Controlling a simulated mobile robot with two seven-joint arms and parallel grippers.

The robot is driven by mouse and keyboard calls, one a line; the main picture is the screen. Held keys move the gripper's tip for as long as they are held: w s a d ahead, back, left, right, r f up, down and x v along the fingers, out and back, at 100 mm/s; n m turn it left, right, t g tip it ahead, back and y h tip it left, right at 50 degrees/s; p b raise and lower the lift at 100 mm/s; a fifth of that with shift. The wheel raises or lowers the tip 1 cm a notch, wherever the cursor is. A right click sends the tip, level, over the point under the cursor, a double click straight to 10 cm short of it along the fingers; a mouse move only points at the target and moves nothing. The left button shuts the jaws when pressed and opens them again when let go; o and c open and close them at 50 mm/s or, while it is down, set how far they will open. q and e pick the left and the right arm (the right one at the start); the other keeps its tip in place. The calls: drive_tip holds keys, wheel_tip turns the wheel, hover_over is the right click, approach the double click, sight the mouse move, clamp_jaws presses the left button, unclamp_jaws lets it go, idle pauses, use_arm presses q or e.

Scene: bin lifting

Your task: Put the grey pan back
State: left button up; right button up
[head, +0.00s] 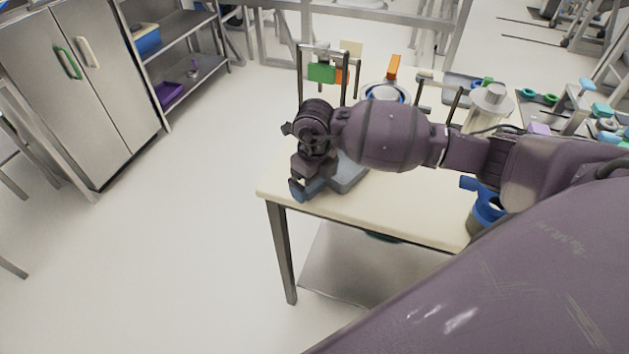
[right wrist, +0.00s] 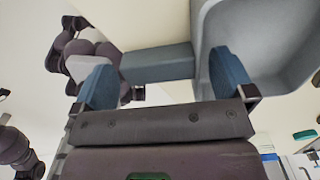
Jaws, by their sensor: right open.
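The grey pan (head: 351,176) lies on the table near its front left corner, partly hidden behind my right gripper and forearm. In the right wrist view its grey body (right wrist: 275,75) fills the upper right, and its straight blue-grey handle (right wrist: 158,62) points left. My right gripper (head: 310,188) is at the pan's handle side. Its two blue fingers (right wrist: 164,84) are spread wide, and the handle shows across the gap between them. I cannot tell whether a finger touches the pan. My left gripper is not in view.
A metal rack with a green board (head: 321,72) stands behind my right wrist. A blender (head: 489,103) and an orange-handled pan (head: 393,68) stand farther back. A blue pot (head: 487,205) is near the front edge. A steel cabinet (head: 80,85) is left, across clear floor.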

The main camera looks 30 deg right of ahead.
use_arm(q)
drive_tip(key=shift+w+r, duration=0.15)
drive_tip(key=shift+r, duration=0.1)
use_arm(e)
wheel_tip(320, 180, up, 12)
drive_tip(key=shift+f, duration=0.25)
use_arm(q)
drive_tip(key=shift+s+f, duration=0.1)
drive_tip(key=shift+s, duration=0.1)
